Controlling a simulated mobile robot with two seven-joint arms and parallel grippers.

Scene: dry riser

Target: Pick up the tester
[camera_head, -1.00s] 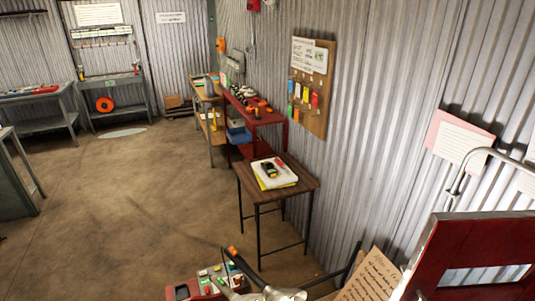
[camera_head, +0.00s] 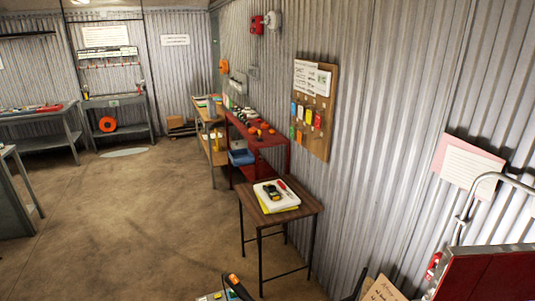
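A small dark device with yellow on it, which looks like the tester (camera_head: 272,192), lies on a white pad or book on the small wooden table (camera_head: 296,214). A red, pen-like item (camera_head: 283,186) lies beside it on the same pad. A yellow sheet or folder shows under the pad. Neither of my grippers can be made out in the head view.
A red shelf unit (camera_head: 272,140) with several small items stands beyond the table along the corrugated wall. A red panel (camera_head: 487,276) and a metal rail fill the lower right. Open floor (camera_head: 130,215) lies left of the table.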

